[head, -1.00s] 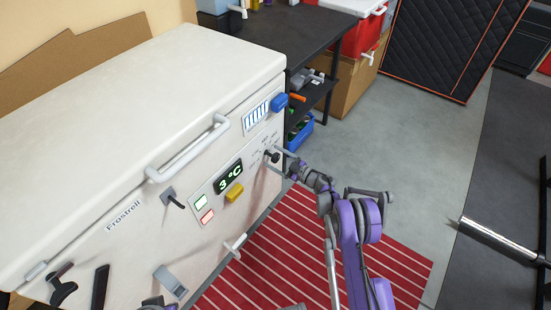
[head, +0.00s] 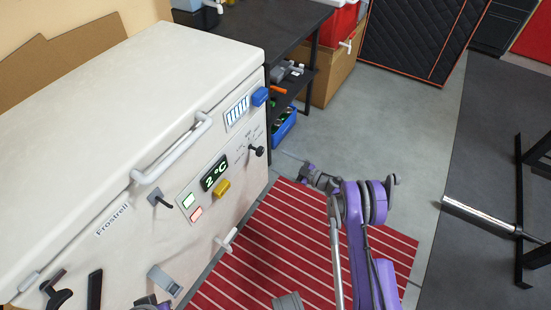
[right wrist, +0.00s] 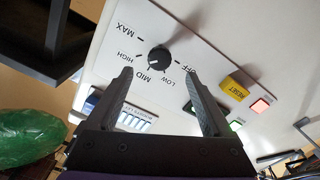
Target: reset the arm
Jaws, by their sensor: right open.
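My right gripper (right wrist: 158,72) is open and empty in the right wrist view, its two fingers spread. A dark round dial knob (right wrist: 158,57) lies beyond and between the fingertips, on a white panel marked OFF, LOW, MID, HIGH and MAX. My right arm reaches up from the bottom. A bit of purple shows at the bottom left edge; my left gripper cannot be made out.
A white chest freezer (head: 120,110) fills the left, with a handle (head: 175,150), a display (head: 214,172) reading 2 °C and a yellow button (head: 222,189). A red striped mat (head: 290,230) lies on the floor. A barbell (head: 485,218) is at right. Grey floor is open between.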

